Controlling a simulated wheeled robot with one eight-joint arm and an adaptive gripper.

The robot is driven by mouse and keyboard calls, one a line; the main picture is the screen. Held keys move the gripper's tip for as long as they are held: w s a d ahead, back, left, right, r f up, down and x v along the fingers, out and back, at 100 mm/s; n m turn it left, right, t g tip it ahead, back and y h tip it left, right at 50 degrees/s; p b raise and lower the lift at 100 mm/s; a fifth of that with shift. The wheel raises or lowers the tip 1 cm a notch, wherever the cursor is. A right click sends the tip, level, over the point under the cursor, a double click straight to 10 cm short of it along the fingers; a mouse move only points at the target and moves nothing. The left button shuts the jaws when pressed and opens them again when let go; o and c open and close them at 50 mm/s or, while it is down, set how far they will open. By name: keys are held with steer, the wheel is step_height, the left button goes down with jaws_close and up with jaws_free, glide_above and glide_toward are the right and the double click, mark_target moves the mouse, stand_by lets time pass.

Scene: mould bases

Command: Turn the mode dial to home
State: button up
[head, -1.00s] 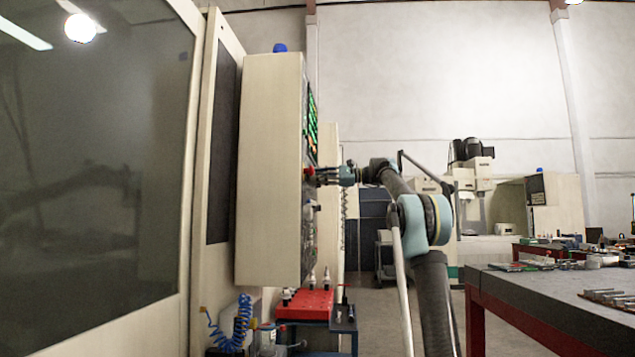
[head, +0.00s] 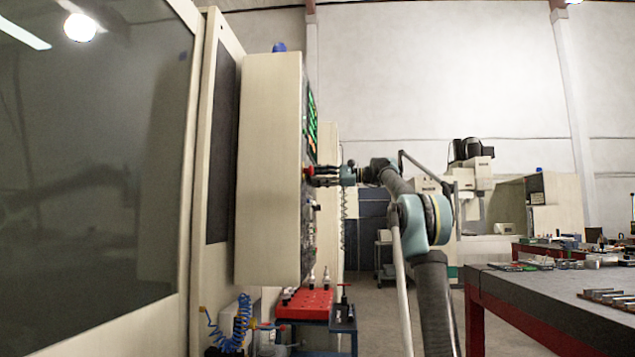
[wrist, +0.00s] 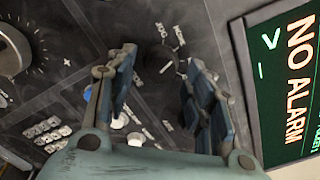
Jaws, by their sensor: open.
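A dark round dial (wrist: 160,57) with short white labels around it shows on the control panel in the wrist view; it looks like the mode dial. Part of it is dark, and I cannot read its setting. My gripper (wrist: 163,64) is open, with one finger on each side of the dial. I cannot tell whether the fingers touch it. In the head view my gripper (head: 318,176) is close to the face of the control cabinet (head: 270,170), seen edge-on, so the dial cannot be made out there.
A larger dial (wrist: 12,50) with a tick scale is at the wrist view's left. A screen (wrist: 285,75) reading NO ALARM is at its right. Several pale buttons (wrist: 45,130) lie lower left. A red-topped cart (head: 305,304) stands below the cabinet; a workbench (head: 560,300) is at right.

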steer(key=d, duration=1.1)
steer(key=shift+s+d, duration=0.15)
steer(key=shift+d, duration=0.15)
steer(key=s+f+n+h, duration=0.4)
steer(key=s+f+h, duration=0.5)
steer(key=s+f, duration=1.95)
steer(key=s+d+f+n+h, duration=0.1)
steer(key=s+d+f+h, duration=0.2)
steer(key=f, duration=1)
steer(key=s+d+f+n+t+h, duration=0.1)
steer(key=s+d+f+n+h, duration=0.1)
steer(key=s+d+f, duration=0.5)
steer(key=s+d+f+n+h, duration=0.1)
steer(key=s+d+f+h, duration=0.3)
steer(key=s+f, duration=1)
step_height(320, 180, down, 6)
steer(key=shift+d+f+n+t, duration=0.2)
steer(key=shift+d+n+t, duration=0.1)
steer(key=shift+d, duration=0.25)
steer(key=shift+s, duration=0.1)
